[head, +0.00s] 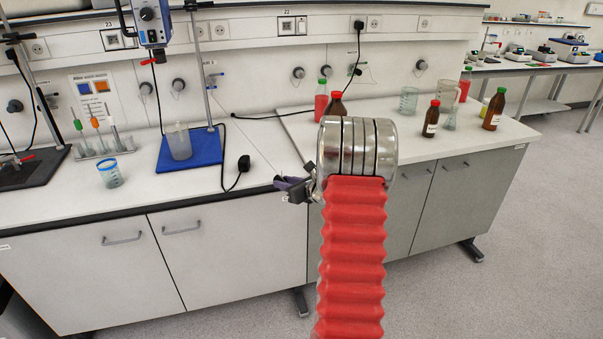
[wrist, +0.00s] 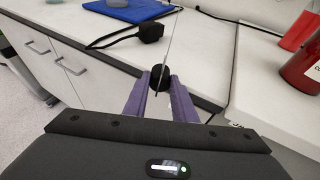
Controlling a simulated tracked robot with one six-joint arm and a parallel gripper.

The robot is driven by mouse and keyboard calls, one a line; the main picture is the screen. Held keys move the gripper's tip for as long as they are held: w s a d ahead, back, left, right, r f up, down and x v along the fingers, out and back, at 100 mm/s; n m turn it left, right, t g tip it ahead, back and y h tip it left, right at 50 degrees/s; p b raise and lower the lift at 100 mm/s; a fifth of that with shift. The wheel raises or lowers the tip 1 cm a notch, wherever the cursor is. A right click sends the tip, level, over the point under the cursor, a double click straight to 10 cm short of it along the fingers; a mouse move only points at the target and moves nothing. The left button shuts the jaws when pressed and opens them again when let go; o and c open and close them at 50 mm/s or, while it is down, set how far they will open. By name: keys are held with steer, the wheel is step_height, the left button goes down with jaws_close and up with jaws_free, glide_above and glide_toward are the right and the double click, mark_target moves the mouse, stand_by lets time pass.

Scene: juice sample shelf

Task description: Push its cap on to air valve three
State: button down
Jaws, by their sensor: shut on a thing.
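My gripper (head: 292,188) is at the front edge of the bench, in the air, left of my red ribbed arm sleeve in the head view. In the wrist view my gripper's purple fingers (wrist: 157,88) are shut on a round black cap (wrist: 159,77). A thin cord (wrist: 175,35) runs from the cap up and away towards the bench's back. I cannot read which one is air valve three. The cap is well apart from the wall.
A black plug (head: 243,163) with a cable lies near the bench edge, and also shows in the wrist view (wrist: 150,32). Brown bottles (head: 431,118) and a beaker (head: 408,100) stand at the right.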

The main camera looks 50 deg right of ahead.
steer(key=s+a+f+n+g+y, duration=0.1)
steer(key=a+f+n+g+y, duration=0.1)
steer(key=a, duration=1.3)
steer(key=s+a+f+n+g+y, duration=0.1)
steer(key=a+f+n+y, duration=0.3)
steer(key=a, duration=1.1)
steer(key=s+a+f+n+g+y, duration=0.2)
steer(key=a+n+y, duration=0.4)
steer(key=a, duration=1)
steer(key=shift+s+f+g+y, duration=0.3)
steer(key=shift+s+f+y, duration=0.15)
steer(key=shift+y, duration=0.15)
steer(key=shift+a, duration=0.1)
